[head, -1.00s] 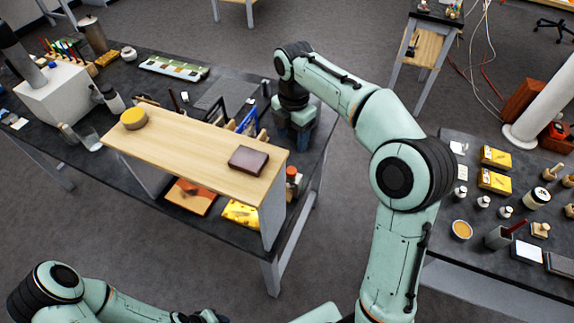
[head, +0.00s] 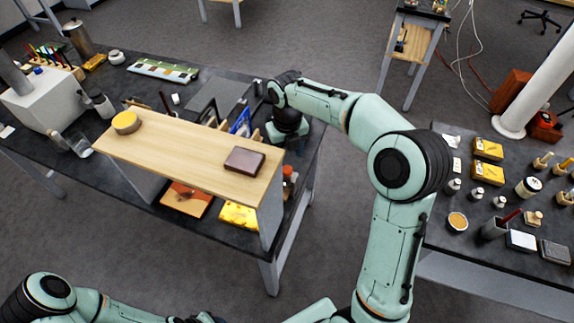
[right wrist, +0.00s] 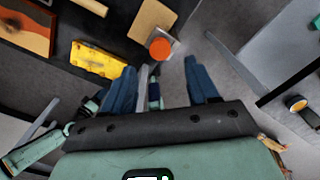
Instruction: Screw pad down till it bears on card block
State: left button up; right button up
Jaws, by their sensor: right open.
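My right gripper (right wrist: 160,84) is open in the right wrist view, its two dark blue fingers spread apart. A thin grey-green upright part (right wrist: 154,92) shows between the fingers; I cannot tell whether it belongs to the clamp screw. An orange round cap (right wrist: 160,48) on a pale square lies just beyond the fingertips, beside a flat tan block (right wrist: 152,20) that may be the card block. I cannot make out the pad. In the head view, my right wrist is over the bench's right end and hides its fingers. Of my left gripper, only dark bits (head: 203,318) show at the bottom edge.
A yellow item (right wrist: 98,60) and an orange picture (right wrist: 25,28) lie below. Another crowded bench (head: 478,262) stands at right.

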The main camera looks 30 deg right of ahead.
aim_at(287, 169)
notch_tip(287, 169, down, 6)
jog(key=shift+f, duration=0.2)
jog(key=shift+c, duration=0.2)
jog(key=c, duration=1)
